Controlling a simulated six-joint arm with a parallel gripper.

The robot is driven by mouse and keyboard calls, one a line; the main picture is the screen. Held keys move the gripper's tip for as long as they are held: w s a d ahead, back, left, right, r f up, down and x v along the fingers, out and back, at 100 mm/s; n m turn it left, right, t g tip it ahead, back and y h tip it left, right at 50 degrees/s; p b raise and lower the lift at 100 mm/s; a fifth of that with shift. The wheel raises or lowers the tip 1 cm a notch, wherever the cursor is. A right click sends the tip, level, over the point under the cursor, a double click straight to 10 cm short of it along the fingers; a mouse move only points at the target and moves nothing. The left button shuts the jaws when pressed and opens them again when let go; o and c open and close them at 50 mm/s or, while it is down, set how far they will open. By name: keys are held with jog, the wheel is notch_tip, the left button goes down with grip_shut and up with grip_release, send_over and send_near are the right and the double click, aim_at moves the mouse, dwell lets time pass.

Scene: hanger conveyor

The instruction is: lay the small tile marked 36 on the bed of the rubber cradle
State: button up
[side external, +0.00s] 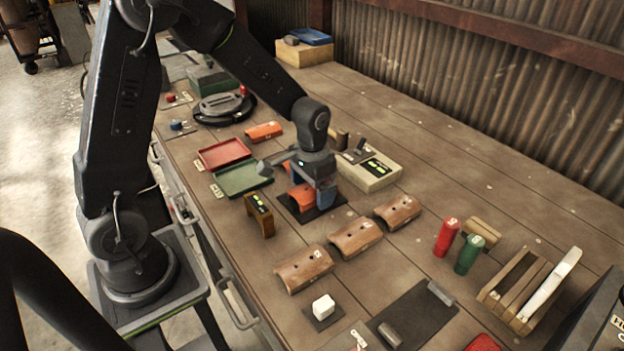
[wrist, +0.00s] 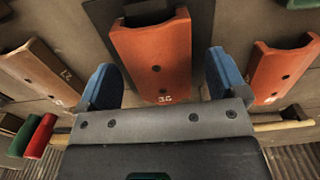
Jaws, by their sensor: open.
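The orange curved tile marked 36 (wrist: 152,50) lies between the two blue fingers of my gripper (wrist: 162,80) in the wrist view. The fingers are open, with a visible gap on each side of the tile. In the side view the tile (side external: 301,199) shows under my gripper (side external: 318,190), which partly hides it. The tile is over a dark square base (side external: 325,209). A dark block (wrist: 148,14), apparently the rubber cradle, shows at the tile's far end in the wrist view. The tile covers most of it, so their exact contact is hidden.
Brown curved tiles (side external: 356,237) stand in front and to the right. Another orange tile (side external: 264,131) lies behind. A red tray (side external: 224,153), a green tray (side external: 242,178) and a small wooden stand (side external: 259,214) are to the left. A pale box (side external: 369,172) stands close behind my gripper.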

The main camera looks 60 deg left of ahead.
notch_tip(320, 180, up, 14)
dwell(0.5)
jog(key=shift+f, duration=0.1)
jog(key=s+d+r+t, duration=0.2)
jog(key=s, duration=0.6)
jog(key=s+d+r+t, duration=0.2)
jog(key=s+t, duration=0.1)
jog(key=s, duration=0.5)
jog(key=shift+s+d+r+t, duration=0.2)
jog(key=shift+s+t, duration=0.1)
jog(key=shift+s, duration=0.05)
